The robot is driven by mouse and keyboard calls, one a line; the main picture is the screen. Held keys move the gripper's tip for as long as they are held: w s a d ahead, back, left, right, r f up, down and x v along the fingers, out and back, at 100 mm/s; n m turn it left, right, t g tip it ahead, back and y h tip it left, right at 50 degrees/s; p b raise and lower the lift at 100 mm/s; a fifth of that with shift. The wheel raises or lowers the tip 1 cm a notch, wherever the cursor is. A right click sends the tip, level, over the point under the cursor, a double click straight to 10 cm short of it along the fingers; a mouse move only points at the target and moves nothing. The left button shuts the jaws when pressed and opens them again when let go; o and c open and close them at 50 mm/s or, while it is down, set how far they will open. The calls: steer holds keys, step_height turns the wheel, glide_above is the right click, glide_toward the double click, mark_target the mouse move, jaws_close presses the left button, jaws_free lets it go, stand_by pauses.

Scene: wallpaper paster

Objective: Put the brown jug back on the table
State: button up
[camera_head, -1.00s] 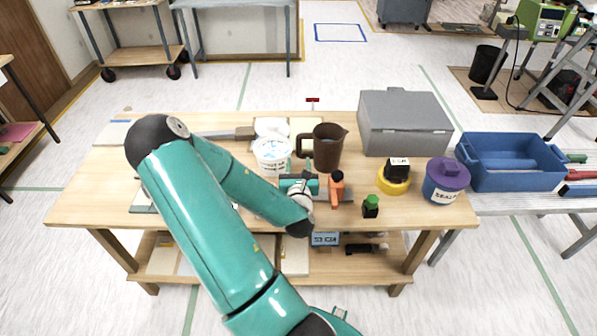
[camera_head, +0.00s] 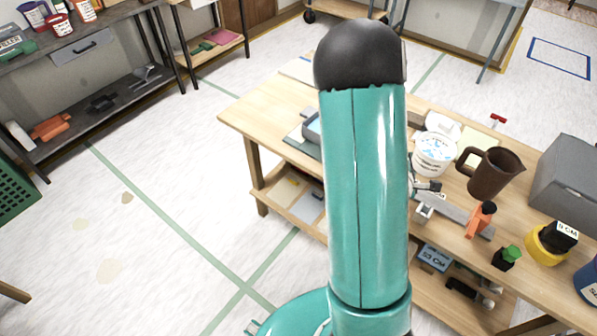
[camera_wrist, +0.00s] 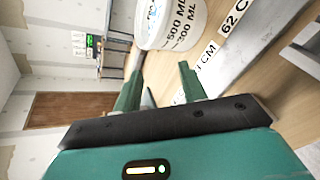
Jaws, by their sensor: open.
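The brown jug (camera_head: 495,174) stands upright on the wooden table (camera_head: 247,118), its handle toward the left. It is between a white tub (camera_head: 433,156) and a grey case (camera_head: 572,190). My gripper (camera_wrist: 160,86) is open in the wrist view, with nothing between its two green fingers. The white measuring tub (camera_wrist: 168,24) is just past the fingertips there, and the jug is not in that view. In the head view my arm covers the middle of the picture and mostly hides my gripper.
An orange-handled tool (camera_head: 481,219), a small black and green item (camera_head: 506,257) and a yellow tape roll (camera_head: 547,243) lie near the table's front edge. A shelf (camera_head: 85,75) stands at the upper left. The floor left of the table is clear.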

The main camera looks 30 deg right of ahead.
steer(key=w+a+r+m+y, duration=0.3)
steer(key=a+r, duration=0.1)
steer(key=a, duration=0.4)
steer(key=w+a+r+m+t+y, duration=0.1)
steer(key=w+a+r+m+y, duration=0.2)
steer(key=a, duration=0.5)
steer(key=w+a+r+m+y, duration=0.2)
steer(key=a+r+y, duration=0.1)
steer(key=a+r, duration=0.4)
steer(key=s+a+r+m+g+y, duration=0.1)
steer(key=s+a+r+m, duration=0.1)
steer(key=s+a+r, duration=0.3)
steer(key=s+a+r+m+g+y, duration=0.1)
steer(key=s+a+r+m, duration=0.1)
steer(key=s+a+r, duration=0.3)
steer(key=s+a, duration=0.4)
steer(key=a, duration=0.1)
steer(key=shift+a+m, duration=0.35)
steer(key=shift+m, duration=0.05)
steer(key=shift+d, duration=0.15)
